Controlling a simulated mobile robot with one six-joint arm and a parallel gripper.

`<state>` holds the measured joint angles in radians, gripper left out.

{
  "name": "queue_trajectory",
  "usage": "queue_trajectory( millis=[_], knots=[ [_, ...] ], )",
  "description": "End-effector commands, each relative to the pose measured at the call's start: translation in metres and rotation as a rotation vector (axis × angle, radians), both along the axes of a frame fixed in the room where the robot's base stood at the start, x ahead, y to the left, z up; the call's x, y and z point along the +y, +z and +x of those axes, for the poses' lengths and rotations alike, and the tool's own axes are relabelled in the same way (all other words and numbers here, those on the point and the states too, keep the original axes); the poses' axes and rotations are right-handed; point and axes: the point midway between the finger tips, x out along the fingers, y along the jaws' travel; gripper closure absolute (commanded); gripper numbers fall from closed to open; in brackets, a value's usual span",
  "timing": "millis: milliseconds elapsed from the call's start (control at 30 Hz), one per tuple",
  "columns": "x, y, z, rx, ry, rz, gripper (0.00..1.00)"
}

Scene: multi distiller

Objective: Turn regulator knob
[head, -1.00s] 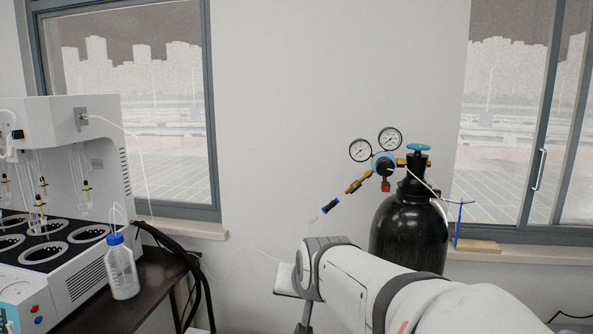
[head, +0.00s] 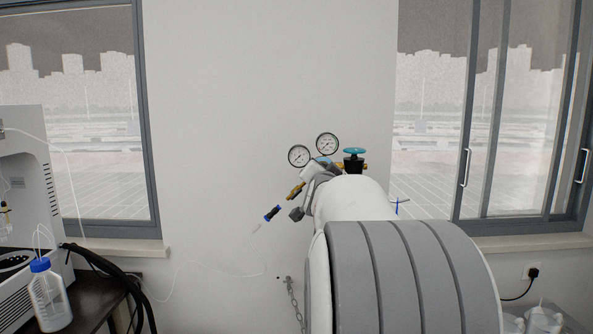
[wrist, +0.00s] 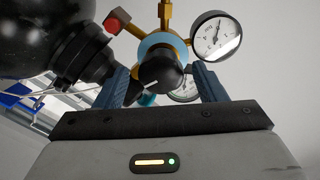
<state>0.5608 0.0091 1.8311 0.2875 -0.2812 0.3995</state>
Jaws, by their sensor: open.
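The black regulator knob (wrist: 160,72), with a white mark line, faces the wrist camera in front of a light-blue ring and brass body. My gripper (wrist: 162,82) is open, with one dark finger on each side of the knob. Gaps show beside the knob, and I cannot tell whether either finger touches it. In the head view my arm hides the knob and most of the black gas cylinder, which shows in the wrist view (wrist: 45,38). Two round gauges (head: 299,156) (head: 327,144) stand above my wrist.
The cylinder's teal valve handwheel (head: 355,152) is right of the gauges. A red cap (wrist: 117,22) is near the left finger. A blue-capped bottle (head: 49,293) stands far left.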

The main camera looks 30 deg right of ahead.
Motion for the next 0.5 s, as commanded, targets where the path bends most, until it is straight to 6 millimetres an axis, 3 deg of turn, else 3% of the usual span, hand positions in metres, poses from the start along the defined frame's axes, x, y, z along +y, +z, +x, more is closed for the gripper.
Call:
queue_trajectory(
  millis=[433, 500],
  knots=[
    [-0.0070, -0.0001, 0.0107, 0.000, 0.001, 0.001, 0.36],
    [-0.0068, -0.0002, 0.0108, 0.000, 0.001, 0.001, 0.42]
  ],
)
